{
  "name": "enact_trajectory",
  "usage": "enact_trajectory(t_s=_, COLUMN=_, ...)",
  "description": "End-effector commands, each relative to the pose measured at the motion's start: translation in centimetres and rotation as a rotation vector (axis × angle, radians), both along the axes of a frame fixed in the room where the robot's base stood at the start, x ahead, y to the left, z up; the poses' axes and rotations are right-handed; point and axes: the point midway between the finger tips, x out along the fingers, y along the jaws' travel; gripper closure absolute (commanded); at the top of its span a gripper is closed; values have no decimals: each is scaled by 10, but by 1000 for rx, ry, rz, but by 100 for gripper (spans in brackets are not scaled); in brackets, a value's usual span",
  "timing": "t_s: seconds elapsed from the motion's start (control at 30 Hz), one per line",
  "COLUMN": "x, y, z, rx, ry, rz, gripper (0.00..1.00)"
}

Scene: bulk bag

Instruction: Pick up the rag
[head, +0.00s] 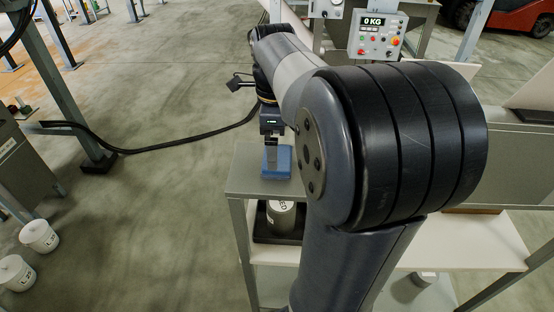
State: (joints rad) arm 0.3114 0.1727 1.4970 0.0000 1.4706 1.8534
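A blue rag (283,168), which looks folded, lies on the left end of the grey table top (246,180). My gripper (271,146) points down right at the rag, at its far side in the head view. The fingers are small and dark here, so I cannot tell whether they touch the rag or how far apart they are. My own arm covers the table to the right of the rag.
A grey container (281,218) stands in a dark tray on the shelf below. A control box reading 0 KG (377,36) is behind. A black hose (180,143) runs to a post at left.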

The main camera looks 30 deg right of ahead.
Motion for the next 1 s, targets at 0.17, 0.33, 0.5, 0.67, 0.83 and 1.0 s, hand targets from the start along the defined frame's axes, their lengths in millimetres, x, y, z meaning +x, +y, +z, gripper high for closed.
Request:
enact_trajectory(t_s=0.17, x=-2, y=-5, z=-28, rx=3, ry=6, rz=0, gripper=0)
enact_trajectory(t_s=0.33, x=-2, y=-5, z=-41, rx=0, ry=2, rz=0, gripper=0)
enact_trajectory(t_s=0.5, x=-2, y=-5, z=-42, rx=1, ry=1, rz=0, gripper=0)
enact_trajectory(t_s=0.67, x=-2, y=-5, z=-42, rx=1, ry=1, rz=0, gripper=10)
enact_trajectory(t_s=0.83, x=-2, y=-5, z=-42, rx=1, ry=1, rz=0, gripper=24)
enact_trajectory(t_s=1.0, x=-2, y=-5, z=-41, rx=1, ry=1, rz=0, gripper=32)
